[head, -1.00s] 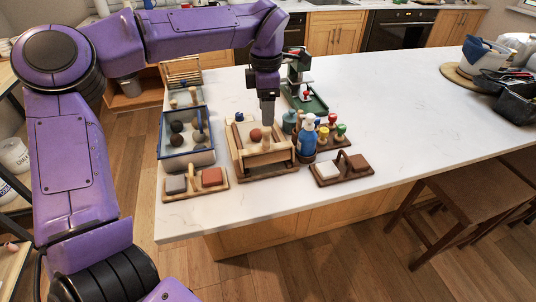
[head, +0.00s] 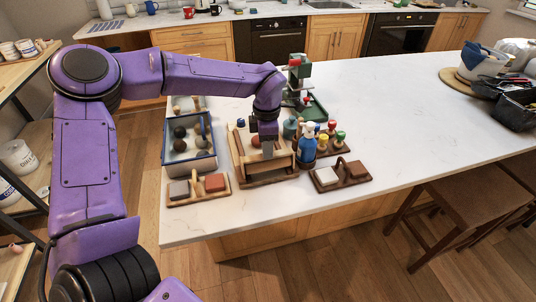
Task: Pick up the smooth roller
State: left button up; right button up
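My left gripper (head: 269,151) points straight down over the wooden tray (head: 268,181) in the head view. Its fingertips reach down into the tray, among the things in it. I cannot tell whether its fingers are apart or closed, or whether they touch anything. A reddish-brown ball (head: 256,141) shows just left of the fingers. No smooth roller can be made out for certain; the gripper and the tray's front wall hide part of the inside. My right gripper is not in view.
A blue-rimmed tray (head: 213,160) with dark balls stands left of the wooden tray. A blue spray bottle (head: 307,147) stands close on the right. Two small block holders (head: 200,199) (head: 341,188) sit at the front.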

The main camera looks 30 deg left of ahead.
pick_arm(q)
grip_shut()
jog(key=shift+r, duration=0.1)
